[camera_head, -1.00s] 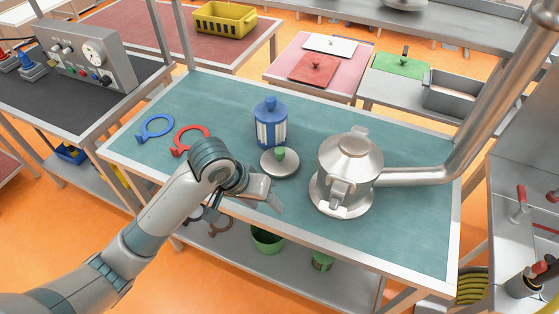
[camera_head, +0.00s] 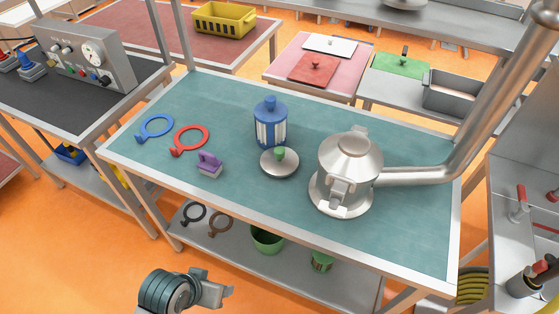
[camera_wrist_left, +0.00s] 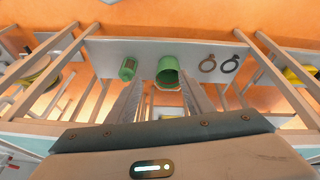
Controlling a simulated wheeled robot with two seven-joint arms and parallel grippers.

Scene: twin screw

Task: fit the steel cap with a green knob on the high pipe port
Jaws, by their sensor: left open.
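The steel cap (camera_head: 279,168) with a green knob (camera_head: 281,153) lies flat on the teal table, knob up, left of a steel vessel (camera_head: 349,160). A thick steel pipe (camera_head: 480,120) runs from the vessel and rises to the upper right, out of the picture. I cannot make out the high port's opening. My left gripper (camera_head: 222,290) is at the bottom of the head view, in front of the table and apart from the cap. In the left wrist view its fingers (camera_wrist_left: 163,98) are spread and empty. My right gripper is not in view.
A blue-and-white canister (camera_head: 270,124) stands behind the cap. A purple-handled block (camera_head: 209,165), a red ring (camera_head: 191,139) and a blue ring (camera_head: 155,125) lie to the left. Below, the shelf holds a green bucket (camera_head: 267,240). The table's front-left area is clear.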

